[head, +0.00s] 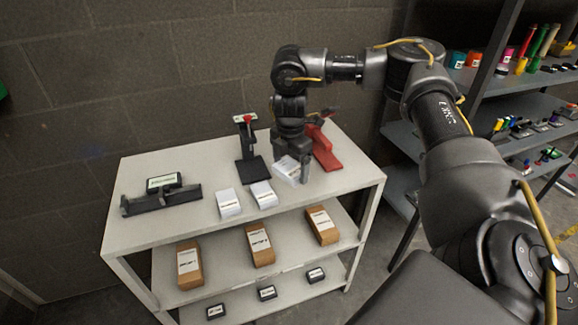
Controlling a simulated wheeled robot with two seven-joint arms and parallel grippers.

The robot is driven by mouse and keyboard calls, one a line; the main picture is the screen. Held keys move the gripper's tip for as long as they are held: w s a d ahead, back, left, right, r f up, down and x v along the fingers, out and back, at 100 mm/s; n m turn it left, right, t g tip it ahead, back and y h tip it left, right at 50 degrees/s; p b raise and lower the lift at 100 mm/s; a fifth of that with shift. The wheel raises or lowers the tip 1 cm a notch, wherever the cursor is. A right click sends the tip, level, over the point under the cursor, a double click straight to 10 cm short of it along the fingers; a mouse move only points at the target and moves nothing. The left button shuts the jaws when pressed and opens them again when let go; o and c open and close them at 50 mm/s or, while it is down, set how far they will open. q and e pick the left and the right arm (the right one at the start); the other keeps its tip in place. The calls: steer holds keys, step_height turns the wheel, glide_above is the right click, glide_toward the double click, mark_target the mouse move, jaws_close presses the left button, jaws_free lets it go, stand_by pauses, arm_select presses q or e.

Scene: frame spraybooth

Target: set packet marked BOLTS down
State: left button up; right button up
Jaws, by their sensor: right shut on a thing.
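My right gripper (290,173) points down over the right part of the white shelf unit's top (150,235). It is shut on a white packet (287,168), which is tilted and partly hidden by the fingers. I cannot read its label or tell if it touches the top. Two more white packets stand to its left, one (228,203) and another (264,194). Their print is too small to read. My left gripper is not in view.
A red stand (324,150) is just right of the gripper. A black post (249,160) stands behind the packets, and a black holder (160,201) lies at left. A grey rack (415,145) is at right.

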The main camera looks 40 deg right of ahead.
mark_target(292, 179)
steer(key=s+a, duration=0.1)
steer(key=s+r, duration=0.1)
steer(key=s+a+r, duration=0.1)
steer(key=shift+s+a, duration=0.3)
steer(key=s+a+f+m, duration=0.4)
steer(key=a+f+m, duration=0.2)
steer(key=f, duration=0.3)
steer(key=s+a+f+m, duration=0.3)
steer(key=a+f+m, duration=0.3)
steer(key=a+f, duration=0.3)
steer(key=shift+s+a+f+m, duration=0.2)
steer(key=shift+s+f+m, duration=0.2)
steer(key=shift+f, duration=0.35)
